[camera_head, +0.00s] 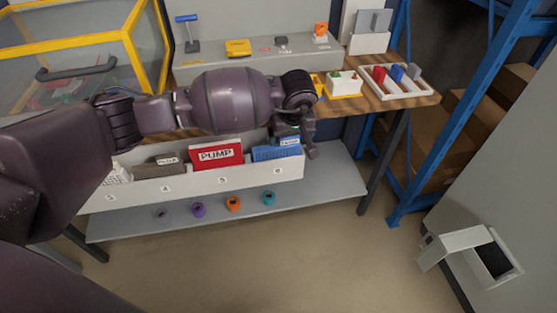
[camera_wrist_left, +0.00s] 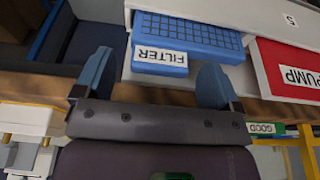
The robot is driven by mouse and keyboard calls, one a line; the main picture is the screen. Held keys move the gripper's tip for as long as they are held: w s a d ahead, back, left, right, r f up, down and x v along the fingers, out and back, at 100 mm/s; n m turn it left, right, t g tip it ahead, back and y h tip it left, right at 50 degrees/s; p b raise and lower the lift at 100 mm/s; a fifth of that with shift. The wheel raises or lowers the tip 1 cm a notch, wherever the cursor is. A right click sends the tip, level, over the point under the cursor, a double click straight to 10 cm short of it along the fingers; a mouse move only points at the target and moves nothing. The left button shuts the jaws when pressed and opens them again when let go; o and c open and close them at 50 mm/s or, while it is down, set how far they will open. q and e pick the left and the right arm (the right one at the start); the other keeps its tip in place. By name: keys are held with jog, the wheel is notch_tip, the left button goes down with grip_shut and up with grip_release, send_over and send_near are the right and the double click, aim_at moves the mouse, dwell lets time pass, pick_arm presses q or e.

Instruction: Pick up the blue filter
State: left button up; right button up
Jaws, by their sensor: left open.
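The blue filter (camera_head: 272,153) is in the right end compartment of the white bin row on the lower shelf, marked 6. In the left wrist view the filter (camera_wrist_left: 205,37) appears with its FILTER label upside down. My left gripper (camera_head: 297,146) is close over the filter's right end. In the wrist view my left gripper (camera_wrist_left: 152,82) is open and empty. My right gripper is not in view.
The red PUMP box (camera_head: 216,154) stands in the neighbouring compartment of the white bin row (camera_head: 240,178). The wooden table (camera_head: 400,101) above bears a white tray (camera_head: 402,93) with coloured parts. A blue rack (camera_head: 455,110) stands right. The floor in front is clear.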

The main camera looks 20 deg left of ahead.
pick_arm(q)
jog(key=shift+c, duration=0.3)
jog(key=c, duration=0.9)
jog(key=shift+r, duration=0.1)
notch_tip(320, 180, up, 20)
jog(key=p, duration=0.3)
